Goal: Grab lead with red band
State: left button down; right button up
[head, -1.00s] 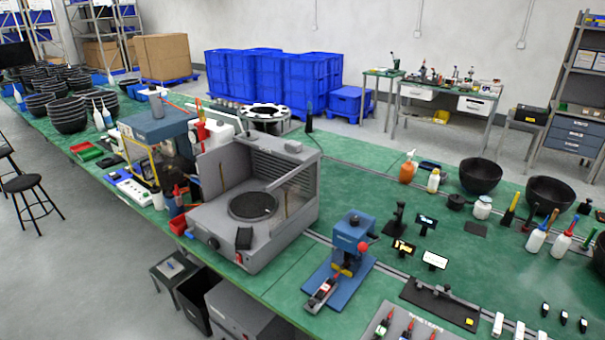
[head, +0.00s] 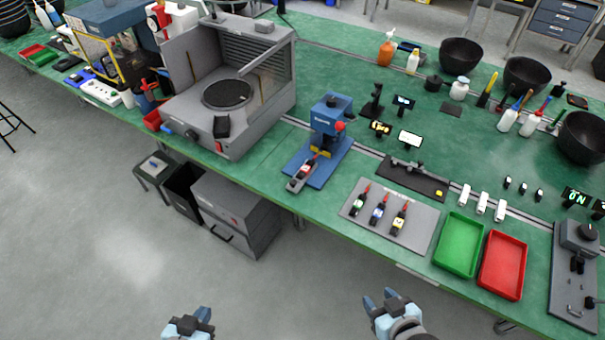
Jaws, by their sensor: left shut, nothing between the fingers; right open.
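Three black test leads with red tips lie on a grey board at the table's front edge. Their bands look green (head: 357,205), blue (head: 379,210) and yellow (head: 399,218). A similar lead (head: 302,174) lies on the blue base of the small press (head: 329,125); it shows red and white, but its band is too small to make out surely. My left gripper (head: 190,322) is shut and empty at the bottom, over the floor. My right gripper (head: 380,302) is open and empty, in front of the table and below the grey board (head: 417,238). Neither touches a lead.
A green tray (head: 459,245) and a red tray (head: 503,265) stand right of the board. A dark rail fixture (head: 412,177) lies behind it. A grey open-fronted machine (head: 215,95) stands left of the press. Grey cabinets (head: 235,215) stand under the table.

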aim_at(305, 169)
jog(key=i+j+z, duration=0.15)
jog(key=j, duration=0.25)
jog(key=i+j+z, duration=0.1)
jog(key=j, duration=0.35)
jog(key=i+j+z, duration=0.15)
jog(key=i+j, duration=0.15)
jog(key=j, duration=0.15)
jog(key=i+j+z, duration=0.1)
jog(key=j, duration=0.4)
jog(key=i+j+z, duration=0.15)
jog(key=j, duration=0.3)
jog(key=i+j+z, duration=0.1)
jog(key=j, duration=0.4)
